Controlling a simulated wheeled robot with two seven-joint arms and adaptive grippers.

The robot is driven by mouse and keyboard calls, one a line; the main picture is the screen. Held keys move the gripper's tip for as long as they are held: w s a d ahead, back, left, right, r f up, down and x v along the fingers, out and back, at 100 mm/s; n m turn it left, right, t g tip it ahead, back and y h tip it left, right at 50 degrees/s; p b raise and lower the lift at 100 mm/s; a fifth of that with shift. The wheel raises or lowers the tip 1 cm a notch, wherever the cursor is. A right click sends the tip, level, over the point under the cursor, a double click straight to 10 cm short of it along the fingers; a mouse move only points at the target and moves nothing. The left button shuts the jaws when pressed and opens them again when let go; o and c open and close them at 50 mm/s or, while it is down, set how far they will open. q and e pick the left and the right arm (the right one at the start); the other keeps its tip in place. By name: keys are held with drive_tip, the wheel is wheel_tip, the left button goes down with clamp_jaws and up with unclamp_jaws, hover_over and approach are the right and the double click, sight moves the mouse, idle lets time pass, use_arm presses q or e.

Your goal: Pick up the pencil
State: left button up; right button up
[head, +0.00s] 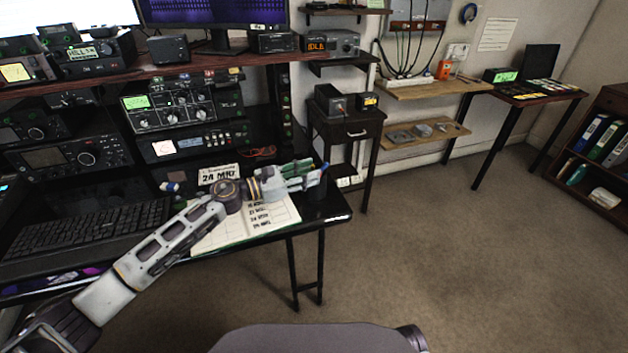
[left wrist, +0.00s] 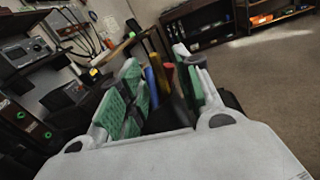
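My left gripper (head: 306,173) reaches over the right end of the desk, beside a dark pen cup (head: 318,189). In the left wrist view its green-padded fingers (left wrist: 162,82) stand apart. Between or just beyond them are a yellow stick that looks like the pencil (left wrist: 156,70), a blue pen (left wrist: 151,86) and a red-tipped item (left wrist: 168,68). I cannot tell whether the fingers touch any of these. In the head view a blue tip (head: 324,168) rises at the fingertips, and the gripper hides most of the cup's contents. My right gripper is not in view.
An open notebook (head: 235,232) lies under my left forearm on the dark desk (head: 325,207). A keyboard (head: 85,225) is at the left. Radios (head: 180,103) stand behind.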

use_arm(q)
clamp_jaws()
idle(0.3)
drive_tip(key=shift+r, duration=0.15)
wheel_tip(320, 180, up, 10)
drive_tip(key=p, duration=0.2)
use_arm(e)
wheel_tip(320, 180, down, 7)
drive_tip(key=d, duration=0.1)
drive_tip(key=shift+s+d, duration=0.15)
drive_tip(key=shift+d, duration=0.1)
use_arm(q)
drive_tip(key=shift+s+f+p, duration=0.15)
drive_tip(key=shift+f+p, duration=0.05)
drive_tip(key=shift+p, duration=0.1)
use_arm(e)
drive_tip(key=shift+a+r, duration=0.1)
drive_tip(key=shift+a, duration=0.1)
